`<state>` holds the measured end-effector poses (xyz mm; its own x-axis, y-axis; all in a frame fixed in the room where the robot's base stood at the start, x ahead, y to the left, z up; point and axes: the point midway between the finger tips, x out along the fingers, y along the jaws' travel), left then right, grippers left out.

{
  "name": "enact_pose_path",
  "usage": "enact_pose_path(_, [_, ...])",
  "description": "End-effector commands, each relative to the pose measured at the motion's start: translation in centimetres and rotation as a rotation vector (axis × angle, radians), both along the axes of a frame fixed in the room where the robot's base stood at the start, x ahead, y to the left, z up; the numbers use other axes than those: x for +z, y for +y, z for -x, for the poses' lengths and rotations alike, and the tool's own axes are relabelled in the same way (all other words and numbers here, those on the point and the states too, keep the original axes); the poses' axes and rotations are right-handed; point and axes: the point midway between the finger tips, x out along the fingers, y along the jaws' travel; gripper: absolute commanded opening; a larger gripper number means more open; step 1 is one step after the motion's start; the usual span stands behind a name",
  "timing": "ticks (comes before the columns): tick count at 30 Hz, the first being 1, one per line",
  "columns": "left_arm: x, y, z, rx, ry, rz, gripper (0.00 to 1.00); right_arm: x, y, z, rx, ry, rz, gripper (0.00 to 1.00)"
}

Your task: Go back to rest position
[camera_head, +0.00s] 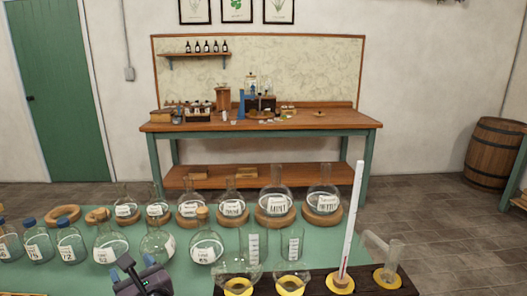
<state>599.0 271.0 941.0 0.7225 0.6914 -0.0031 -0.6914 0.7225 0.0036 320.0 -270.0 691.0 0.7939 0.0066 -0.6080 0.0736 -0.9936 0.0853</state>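A dark gripper (138,264), which I take to be my left one, shows at the bottom edge, left of the middle. Its two fingertips stand apart with nothing visible between them. It is just in front of the labelled round flasks on the green-topped table (75,278); whether it touches one I cannot tell. My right gripper is not in view.
Flasks on cork rings, such as the one labelled MINT (277,206), line the table's back. A dark wooden rack (318,284) holds glassware and a tall white rod (351,222). A workbench (260,127) stands behind; a barrel (495,150) stands right. Floor between is clear.

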Motion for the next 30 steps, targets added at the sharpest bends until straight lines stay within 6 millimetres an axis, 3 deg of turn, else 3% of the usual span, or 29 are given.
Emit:
enact_pose_path(8, [1.0, 1.0, 3.3, -0.03, 0.114, -0.517, 0.62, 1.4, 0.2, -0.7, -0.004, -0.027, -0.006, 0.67])
enact_pose_path(16, [-0.6, -0.7, 7.3, -0.117, 0.355, -1.217, 0.62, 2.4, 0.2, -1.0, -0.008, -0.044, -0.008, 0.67])
enact_pose_path(23, [-5.8, -2.9, 11.6, -0.261, 0.631, -1.857, 0.62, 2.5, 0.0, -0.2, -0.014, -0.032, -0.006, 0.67])
enact_pose_path(30, [-13.7, -3.1, 18.2, -0.511, 0.929, -2.501, 0.62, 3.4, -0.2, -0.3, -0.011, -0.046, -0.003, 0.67])
